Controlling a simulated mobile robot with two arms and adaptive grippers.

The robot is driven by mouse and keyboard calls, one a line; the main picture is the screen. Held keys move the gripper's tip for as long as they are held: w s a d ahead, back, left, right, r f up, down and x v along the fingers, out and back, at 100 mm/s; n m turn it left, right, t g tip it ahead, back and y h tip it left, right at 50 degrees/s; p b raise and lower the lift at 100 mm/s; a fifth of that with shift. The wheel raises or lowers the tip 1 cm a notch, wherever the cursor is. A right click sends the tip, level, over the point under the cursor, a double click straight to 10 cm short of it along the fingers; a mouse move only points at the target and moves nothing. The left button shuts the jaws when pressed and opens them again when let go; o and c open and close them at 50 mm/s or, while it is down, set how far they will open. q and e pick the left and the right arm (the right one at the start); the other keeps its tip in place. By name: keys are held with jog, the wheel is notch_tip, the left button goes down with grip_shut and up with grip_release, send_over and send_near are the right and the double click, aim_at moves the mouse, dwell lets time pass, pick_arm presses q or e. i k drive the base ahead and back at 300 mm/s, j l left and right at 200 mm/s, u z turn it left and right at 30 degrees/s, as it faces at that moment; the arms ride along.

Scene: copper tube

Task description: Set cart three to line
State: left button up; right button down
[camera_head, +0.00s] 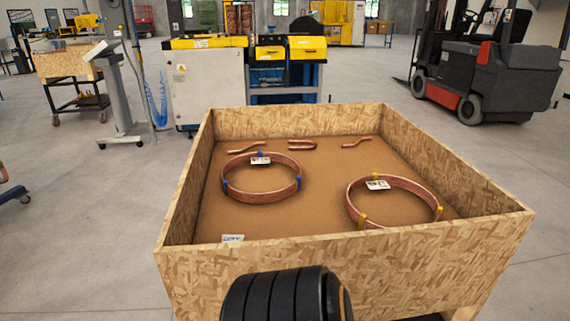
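A large open wooden crate of chipboard (345,266) stands right in front of me and fills the lower middle of the view. Its undercarriage is mostly hidden. On its brown floor lie a copper tube coil with blue ties (232,194) at left and a copper tube coil with yellow ties (352,206) at right. Each coil has a white tag. Several short bent copper pieces (301,145) lie along the back. A small label (232,238) is inside the front wall; I cannot read a cart number. Neither gripper is visible.
A yellow-and-grey machine (208,88) stands behind the crate. A forklift (500,75) is at back right. A wheeled cart with a wooden box (70,63) and a grey stand (118,100) are at left.

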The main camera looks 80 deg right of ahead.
aim_at(414, 268)
jog(key=z, duration=3.25)
